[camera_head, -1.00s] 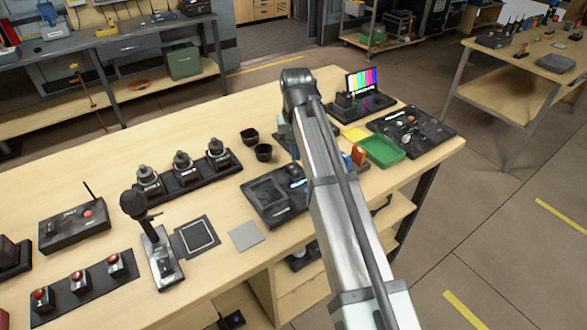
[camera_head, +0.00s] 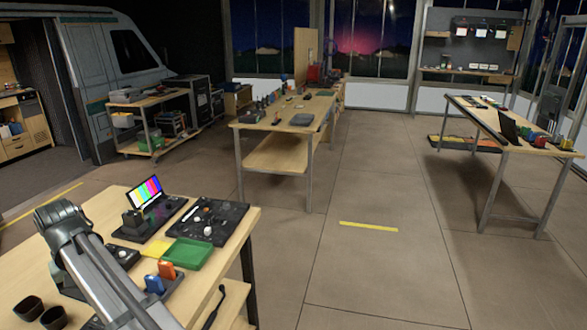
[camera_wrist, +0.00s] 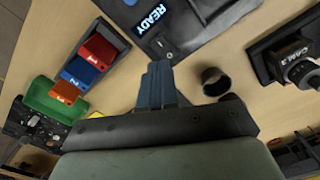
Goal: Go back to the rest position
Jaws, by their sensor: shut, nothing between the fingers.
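My gripper (camera_wrist: 157,75) shows in the wrist view, with its dark blue fingers together and nothing between them. It is above the wooden table, between a dark device with a lit READY screen (camera_wrist: 153,20) and a black cup (camera_wrist: 215,82). No mark of a rest position shows.
A red block (camera_wrist: 97,53), a blue block (camera_wrist: 79,73) and an orange block (camera_wrist: 66,92) stand near a green tray (camera_wrist: 48,101). A CAM 2 unit (camera_wrist: 298,68) is at the right. A small colour-bar screen (camera_head: 145,192) stands on the bench. Open floor lies beyond.

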